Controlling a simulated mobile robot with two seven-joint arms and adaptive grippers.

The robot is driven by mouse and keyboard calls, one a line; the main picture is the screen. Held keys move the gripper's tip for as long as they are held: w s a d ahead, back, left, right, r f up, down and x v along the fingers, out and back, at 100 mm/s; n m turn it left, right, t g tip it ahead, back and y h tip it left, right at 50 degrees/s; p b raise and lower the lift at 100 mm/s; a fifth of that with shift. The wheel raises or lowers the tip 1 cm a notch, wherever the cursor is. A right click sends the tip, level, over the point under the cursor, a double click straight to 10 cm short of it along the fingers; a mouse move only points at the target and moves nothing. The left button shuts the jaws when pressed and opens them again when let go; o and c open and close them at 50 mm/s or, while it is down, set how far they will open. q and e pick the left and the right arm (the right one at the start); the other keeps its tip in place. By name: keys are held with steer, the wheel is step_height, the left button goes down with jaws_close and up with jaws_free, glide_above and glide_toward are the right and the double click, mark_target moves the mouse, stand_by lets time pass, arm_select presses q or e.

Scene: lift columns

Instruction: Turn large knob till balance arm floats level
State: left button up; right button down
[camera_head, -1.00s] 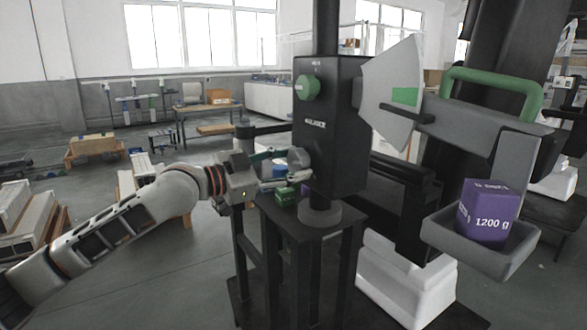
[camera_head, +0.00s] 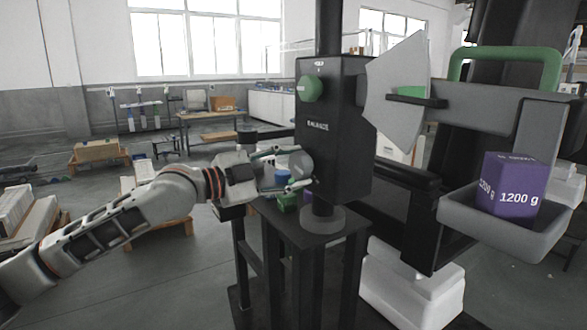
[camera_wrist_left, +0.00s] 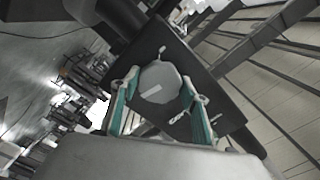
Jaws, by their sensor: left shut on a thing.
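The large grey knob (camera_head: 302,161) sits on the front of the black balance housing (camera_head: 337,125). My left gripper (camera_head: 291,168) is shut on the knob, with one finger on each side. In the left wrist view the knob (camera_wrist_left: 158,80) shows a pale index line between the teal finger pads. The grey balance arm (camera_head: 482,108) extends right and looks nearly level. Its pan (camera_head: 500,228) holds a purple 1200 g weight (camera_head: 508,190). The dark pointer (camera_head: 418,103) lies at the lower edge of the green zone on the pale scale plate (camera_head: 397,70). My right gripper is not in view.
A smaller green knob (camera_head: 310,89) is higher on the housing. A green handle (camera_head: 505,55) rises above the arm. White blocks (camera_head: 412,285) are at lower right.

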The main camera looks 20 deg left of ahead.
arm_select(q)
steer(key=o, duration=1.1)
steer(key=v, duration=1.2)
